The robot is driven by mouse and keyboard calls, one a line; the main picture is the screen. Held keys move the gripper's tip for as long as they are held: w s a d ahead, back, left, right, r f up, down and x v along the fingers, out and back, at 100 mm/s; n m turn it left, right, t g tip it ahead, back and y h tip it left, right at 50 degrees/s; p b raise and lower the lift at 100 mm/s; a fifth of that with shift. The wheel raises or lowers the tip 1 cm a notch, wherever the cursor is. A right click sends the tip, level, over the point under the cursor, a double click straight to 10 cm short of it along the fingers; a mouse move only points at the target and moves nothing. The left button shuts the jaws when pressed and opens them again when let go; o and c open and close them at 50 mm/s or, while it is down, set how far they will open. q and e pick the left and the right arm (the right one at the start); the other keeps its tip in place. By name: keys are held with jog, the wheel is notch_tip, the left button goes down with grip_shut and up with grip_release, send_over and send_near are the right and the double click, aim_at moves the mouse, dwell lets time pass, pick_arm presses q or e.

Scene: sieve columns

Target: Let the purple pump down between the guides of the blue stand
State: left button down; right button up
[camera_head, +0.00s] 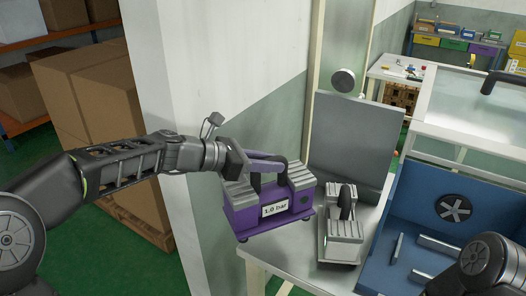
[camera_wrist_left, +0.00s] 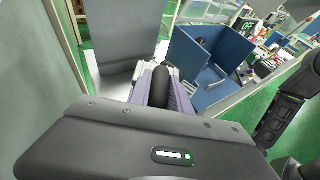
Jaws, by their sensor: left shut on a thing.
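The purple pump (camera_head: 235,218), labelled 1.0 bar with grey ribbed tops, is at the left end of the grey table. My left gripper (camera_head: 264,160) is shut on its handle from the left and above. I cannot tell whether the pump touches the table. The blue stand (camera_head: 418,190) is at the right, with silver guides (camera_head: 438,246) on its floor, apart from the pump. It also shows in the left wrist view (camera_wrist_left: 205,62). My right gripper is not in view.
A grey-white device (camera_head: 342,240) with a dark handle stands on the table (camera_head: 295,250) between the pump and the stand. A grey upright panel (camera_head: 352,140) rises behind it. A white wall corner (camera_head: 215,60) is close behind my left arm. A dark arm part of mine covers the stand's lower right.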

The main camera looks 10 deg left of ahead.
aim_at(254, 208)
pick_arm(q)
jog(key=s+a+f+m+g+h+b, duration=0.1)
jog(key=s+a+f+m+g+h, duration=0.1)
jog(key=s, duration=0.7)
jog(key=shift+a+f+m+g, duration=0.45)
jog(key=shift+a+m+g, duration=0.45)
jog(key=shift+a+g, duration=0.1)
